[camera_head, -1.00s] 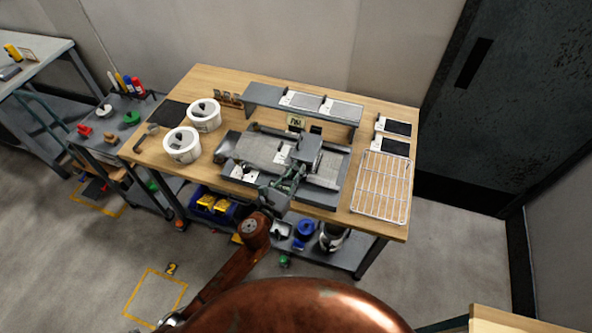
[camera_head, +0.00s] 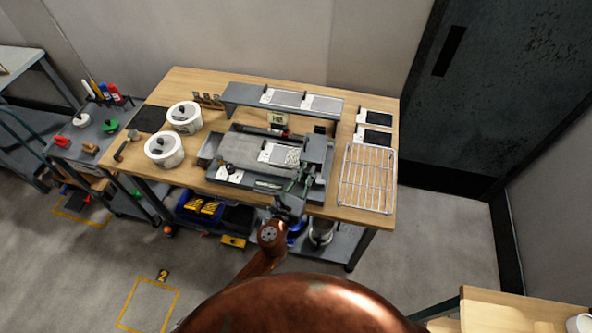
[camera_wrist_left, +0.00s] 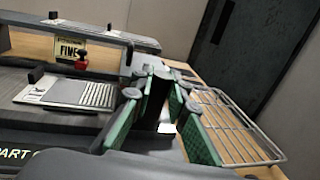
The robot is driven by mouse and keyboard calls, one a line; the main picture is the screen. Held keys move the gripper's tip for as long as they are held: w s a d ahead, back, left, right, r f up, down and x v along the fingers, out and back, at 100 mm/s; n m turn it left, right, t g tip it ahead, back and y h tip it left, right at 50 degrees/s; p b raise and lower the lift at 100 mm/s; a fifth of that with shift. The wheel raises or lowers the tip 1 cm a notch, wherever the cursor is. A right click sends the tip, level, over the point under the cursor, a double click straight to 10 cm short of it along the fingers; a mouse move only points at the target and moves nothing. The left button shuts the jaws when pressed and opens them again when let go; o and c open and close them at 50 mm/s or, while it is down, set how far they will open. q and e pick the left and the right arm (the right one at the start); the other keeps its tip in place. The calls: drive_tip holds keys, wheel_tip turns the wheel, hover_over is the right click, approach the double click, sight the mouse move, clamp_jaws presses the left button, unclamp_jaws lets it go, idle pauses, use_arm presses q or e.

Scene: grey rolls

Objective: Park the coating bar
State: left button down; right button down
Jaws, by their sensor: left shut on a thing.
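The coating bar (camera_head: 315,149) is a dark grey block at the right end of the coating bed (camera_head: 232,178) in the head view. My left gripper (camera_head: 303,178) reaches it from the front edge of the table and is shut on it. In the left wrist view the gripper's green-padded fingers (camera_wrist_left: 160,115) stand either side of a dark upright part of the bar (camera_wrist_left: 153,98). The bar's underside is hidden, so I cannot tell whether it touches the bed. A card with a white label and a textured patch (camera_head: 280,154) lies on the bed left of the bar. My right gripper is not visible.
A wire rack (camera_head: 368,178) stands right of the bed, with dark sample cards (camera_head: 375,117) behind it. A raised grey shelf (camera_head: 237,97) with cards spans the back. A FINE sign (camera_wrist_left: 70,51) stands behind the bed. Two white pots (camera_head: 164,150) stand at left.

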use_arm(q)
drive_tip(key=shift+s+d, duration=0.15)
drive_tip(key=shift+d, duration=0.1)
drive_tip(key=c, duration=1.8)
unclamp_jaws()
drive_tip(key=shift+c, duration=0.2)
drive_tip(key=shift+a, duration=0.1)
drive_tip(key=shift+s+a, duration=0.15)
drive_tip(key=shift+s, duration=0.15)
drive_tip(key=v, duration=1.1)
drive_tip(key=shift+s, duration=0.1)
